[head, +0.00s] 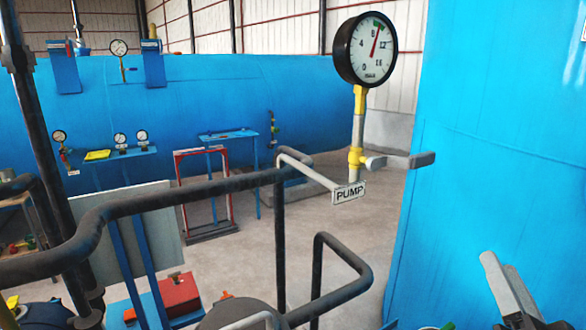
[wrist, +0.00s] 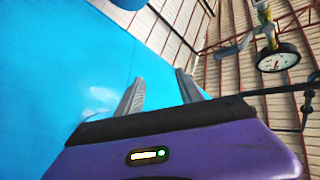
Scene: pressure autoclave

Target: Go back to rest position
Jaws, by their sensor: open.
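My gripper (head: 500,265) is at the lower right of the head view, in front of a big blue vessel (head: 500,150). Its two grey fingers point up and to the left. In the wrist view the gripper (wrist: 159,79) has its fingers apart with nothing between them. The blue surface (wrist: 70,70) fills the left of that view. The rest of my arm is mostly out of the head view.
A dark pipe rail (head: 180,201) crosses the left and middle. Floor (head: 365,215) shows behind.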

